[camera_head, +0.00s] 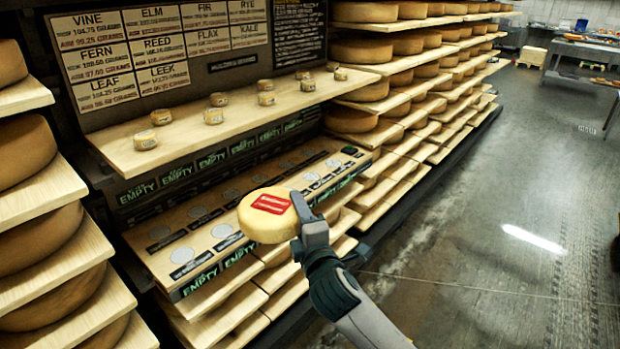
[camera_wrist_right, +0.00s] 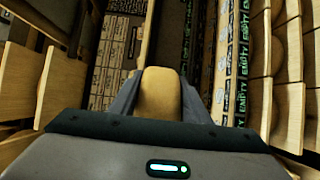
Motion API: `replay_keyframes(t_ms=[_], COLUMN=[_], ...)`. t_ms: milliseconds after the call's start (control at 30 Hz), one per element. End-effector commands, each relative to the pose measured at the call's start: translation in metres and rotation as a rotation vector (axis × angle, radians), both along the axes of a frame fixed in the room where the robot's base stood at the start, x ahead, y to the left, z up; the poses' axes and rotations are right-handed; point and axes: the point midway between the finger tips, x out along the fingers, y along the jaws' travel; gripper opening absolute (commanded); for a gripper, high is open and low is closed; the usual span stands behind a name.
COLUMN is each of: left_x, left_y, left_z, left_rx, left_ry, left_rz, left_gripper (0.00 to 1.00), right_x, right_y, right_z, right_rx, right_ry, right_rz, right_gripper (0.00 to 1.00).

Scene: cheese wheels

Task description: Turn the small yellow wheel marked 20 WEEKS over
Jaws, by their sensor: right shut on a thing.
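A small yellow cheese wheel (camera_head: 262,226) with a red label (camera_head: 271,203) on its upward face is in the head view, in front of the lower shelf. The lettering on the label is too small to read. My right gripper (camera_head: 304,214) is shut on this wheel at its right side and holds it clear of the shelf, slightly tilted. In the right wrist view the wheel (camera_wrist_right: 160,98) shows edge-on between the two fingers of my right gripper (camera_wrist_right: 160,105). The wheel's underside is hidden. My left gripper is not in view.
Behind the wheel is a lower shelf (camera_head: 160,262) with round grey pads and EMPTY labels. An upper board (camera_head: 180,150) carries several tiny cheeses below a name board (camera_head: 160,50). Racks of big wheels stand left (camera_head: 30,240) and right (camera_head: 400,95). The floor (camera_head: 480,250) at right is clear.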

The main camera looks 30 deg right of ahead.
Motion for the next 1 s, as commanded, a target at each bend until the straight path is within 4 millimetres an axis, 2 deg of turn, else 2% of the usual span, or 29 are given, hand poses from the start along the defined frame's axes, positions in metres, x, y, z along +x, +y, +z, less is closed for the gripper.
replay_keyframes(t_ms=[33,200,433,600,1000], left_x=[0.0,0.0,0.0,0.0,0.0], left_y=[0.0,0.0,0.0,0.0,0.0], left_z=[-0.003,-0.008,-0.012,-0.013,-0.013], left_rx=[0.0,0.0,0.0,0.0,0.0], left_ry=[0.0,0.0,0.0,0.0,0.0], left_rz=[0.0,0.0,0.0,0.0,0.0], left_gripper=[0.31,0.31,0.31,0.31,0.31], right_x=[-0.013,-0.052,-0.09,-0.101,-0.103], right_y=[0.01,0.038,0.06,0.066,0.067], right_z=[-0.008,-0.027,-0.039,-0.041,-0.04], right_rx=[0.003,0.004,0.003,0.002,0.001], right_ry=[-0.005,-0.005,-0.007,-0.008,-0.008], right_rz=[0.024,0.089,0.142,0.157,0.16], right_gripper=[0.0,0.0,0.0,0.0,0.0])
